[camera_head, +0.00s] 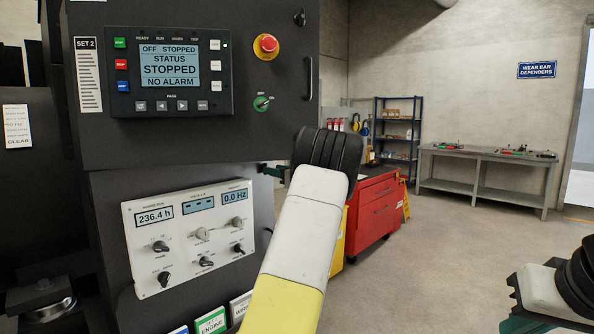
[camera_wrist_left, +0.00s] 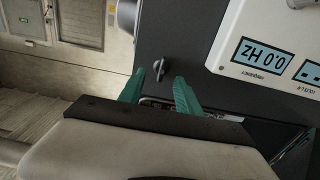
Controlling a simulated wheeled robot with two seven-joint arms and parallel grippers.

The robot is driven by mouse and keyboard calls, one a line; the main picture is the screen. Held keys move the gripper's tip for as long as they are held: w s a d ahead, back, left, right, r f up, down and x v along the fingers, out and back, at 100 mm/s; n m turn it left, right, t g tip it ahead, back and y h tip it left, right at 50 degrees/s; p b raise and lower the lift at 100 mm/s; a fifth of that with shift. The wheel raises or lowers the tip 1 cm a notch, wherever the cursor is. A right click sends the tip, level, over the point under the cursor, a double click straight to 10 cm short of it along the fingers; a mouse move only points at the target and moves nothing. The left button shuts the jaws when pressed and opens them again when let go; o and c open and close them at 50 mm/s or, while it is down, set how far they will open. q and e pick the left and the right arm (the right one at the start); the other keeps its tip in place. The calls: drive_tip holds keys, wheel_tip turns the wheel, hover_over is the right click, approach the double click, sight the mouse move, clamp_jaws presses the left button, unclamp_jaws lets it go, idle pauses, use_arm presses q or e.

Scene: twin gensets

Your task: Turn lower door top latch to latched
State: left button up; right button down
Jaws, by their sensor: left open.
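The lower door latch (camera_wrist_left: 159,69) is a small dark knob on a dark panel in the left wrist view. Its wing stands nearly upright in that view, slightly tilted. My left gripper (camera_wrist_left: 158,84) has its two green fingers apart, with the latch between or just beyond their tips; contact cannot be told. In the head view this gripper (camera_head: 271,171) is at the right edge of the cabinet, partly hidden by my arm, and I cannot make out the latch there. Of my right gripper only a green bit (camera_head: 518,325) shows at the bottom right; its fingers are not clear.
The white meter panel (camera_head: 190,236) with several knobs sits left of the left gripper. Above is the upper door with a display (camera_head: 170,68), a red stop button (camera_head: 266,46) and a handle (camera_head: 308,78). A red cabinet (camera_head: 375,208) and workbench (camera_head: 488,160) stand behind.

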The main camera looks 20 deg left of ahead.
sight(261, 166)
use_arm(q)
drive_tip(key=shift+x, duration=1.55)
drive_tip(key=shift+s, duration=0.15)
clamp_jaws()
drive_tip(key=shift+m, duration=0.3)
drive_tip(key=m, duration=1.7)
drive_tip(key=shift+w+d+f, duration=0.15)
drive_tip(key=shift+w+f, duration=0.1)
drive_tip(key=shift+m, duration=0.4)
